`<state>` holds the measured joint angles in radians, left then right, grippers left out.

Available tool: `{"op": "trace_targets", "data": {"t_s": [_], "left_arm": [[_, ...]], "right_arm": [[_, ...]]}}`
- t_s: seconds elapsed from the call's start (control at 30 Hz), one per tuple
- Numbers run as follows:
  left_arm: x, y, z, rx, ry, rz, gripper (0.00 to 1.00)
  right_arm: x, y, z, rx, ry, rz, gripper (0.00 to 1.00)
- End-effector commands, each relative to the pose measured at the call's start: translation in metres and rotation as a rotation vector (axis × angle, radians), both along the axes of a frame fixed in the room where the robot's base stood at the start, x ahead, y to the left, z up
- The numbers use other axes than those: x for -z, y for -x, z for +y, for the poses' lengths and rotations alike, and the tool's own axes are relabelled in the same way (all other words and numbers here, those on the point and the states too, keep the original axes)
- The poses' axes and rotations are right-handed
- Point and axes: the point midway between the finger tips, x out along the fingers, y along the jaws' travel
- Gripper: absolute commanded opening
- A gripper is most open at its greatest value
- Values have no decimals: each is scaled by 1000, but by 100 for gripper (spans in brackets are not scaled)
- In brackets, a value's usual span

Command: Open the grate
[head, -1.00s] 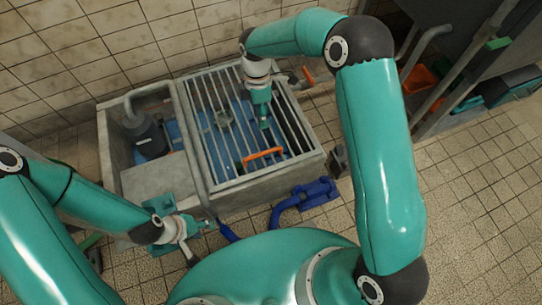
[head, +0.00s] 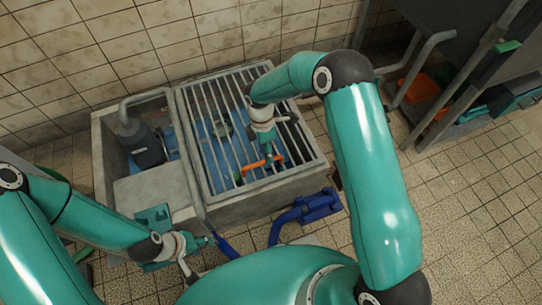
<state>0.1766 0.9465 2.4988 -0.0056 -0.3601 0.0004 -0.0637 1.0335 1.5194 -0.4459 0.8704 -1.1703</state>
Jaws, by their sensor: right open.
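The grey barred grate (head: 205,140) lies closed over the right compartment of a concrete basin. Its orange handle (head: 252,168) is near the front edge of the grate. My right gripper (head: 268,157) is above the grate, pointing down, right at the right end of the orange handle and partly covering it. It is open; whether it touches the handle I cannot tell. My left gripper (head: 208,241) is low in front of the basin, away from the grate; its fingers are too small to read.
The concrete basin (head: 265,207) has an open left compartment with a dark pump (head: 147,150). A blue pipe (head: 312,206) stands in front of the basin. Grey pipes and an orange bin (head: 420,90) are at the right.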

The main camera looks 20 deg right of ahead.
Motion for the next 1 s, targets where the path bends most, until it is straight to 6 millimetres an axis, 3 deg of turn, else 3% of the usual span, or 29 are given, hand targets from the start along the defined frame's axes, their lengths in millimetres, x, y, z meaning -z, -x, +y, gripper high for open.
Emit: {"op": "trace_targets", "data": {"t_s": [0.2, 0.53, 0.8, 1.0], "left_arm": [[6, 0, 0, 0, 0, 0, 40], [6, 0, 0, 0, 0, 0, 40], [6, 0, 0, 0, 0, 0, 40], [6, 0, 0, 0, 0, 0, 40]], "right_arm": [[21, 4, 0, 2, 0, 1, 41], [23, 5, -1, 2, 0, 1, 41], [23, 5, -1, 2, 0, 0, 0], [23, 4, -1, 3, 0, -2, 0]]}}
